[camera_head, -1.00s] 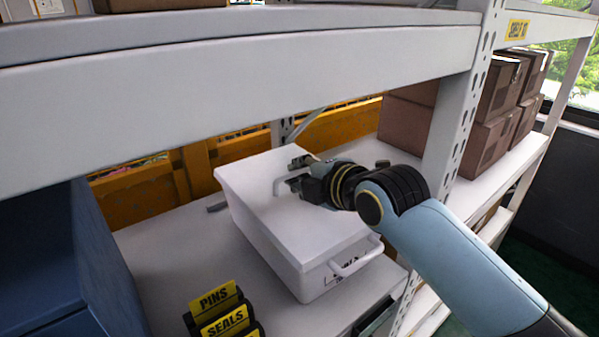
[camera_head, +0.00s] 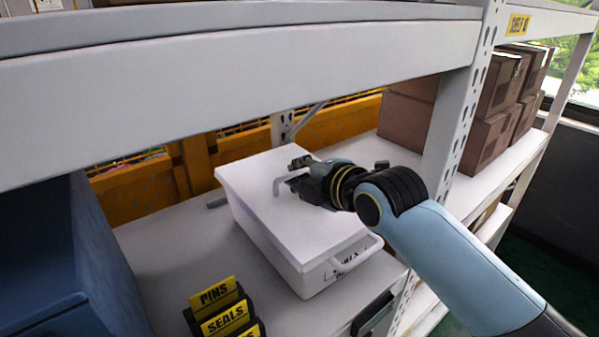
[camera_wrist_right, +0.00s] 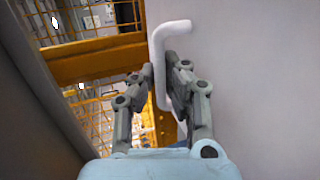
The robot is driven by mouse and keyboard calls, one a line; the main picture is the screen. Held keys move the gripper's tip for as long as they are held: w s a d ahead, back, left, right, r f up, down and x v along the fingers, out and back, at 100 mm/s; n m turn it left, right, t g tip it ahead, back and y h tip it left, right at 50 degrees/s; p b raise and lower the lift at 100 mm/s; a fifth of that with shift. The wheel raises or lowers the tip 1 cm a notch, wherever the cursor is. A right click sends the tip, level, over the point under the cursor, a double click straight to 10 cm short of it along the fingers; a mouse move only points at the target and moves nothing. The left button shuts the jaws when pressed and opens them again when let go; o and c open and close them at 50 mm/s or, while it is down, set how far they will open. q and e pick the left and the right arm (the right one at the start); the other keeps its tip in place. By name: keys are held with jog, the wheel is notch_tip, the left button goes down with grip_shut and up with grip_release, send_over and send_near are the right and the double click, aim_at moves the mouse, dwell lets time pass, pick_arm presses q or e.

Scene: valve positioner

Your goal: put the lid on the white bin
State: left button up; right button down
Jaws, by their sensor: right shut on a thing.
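The flat white lid (camera_head: 275,218) lies over the white bin (camera_head: 315,284) on the shelf in the head view, roughly lined up with it. At the near right end, the bin's rim, side handle and dark-lettered label show beyond the lid's edge. I cannot tell whether the lid touches the rim all round. My right gripper (camera_head: 299,176) reaches in from the right and is shut on the lid's bent white handle (camera_head: 279,184). The right wrist view shows the handle (camera_wrist_right: 158,52) between the fingers (camera_wrist_right: 160,88), beside the lid's pale surface (camera_wrist_right: 255,75). My left gripper is out of view.
A shelf beam (camera_head: 240,75) runs above the bin, and a post (camera_head: 462,120) stands right of it. A blue cabinet (camera_head: 75,250) is at left. Black holders with yellow signs (camera_head: 218,308) stand in front. Brown boxes (camera_head: 490,140) sit at right.

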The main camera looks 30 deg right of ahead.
jog(key=shift+f, duration=0.1)
jog(key=c, duration=1.4)
grip_release()
jog(key=shift+f, duration=0.15)
jog(key=shift+p, duration=0.4)
jog(key=shift+r, duration=0.2)
jog(key=v, duration=1.2)
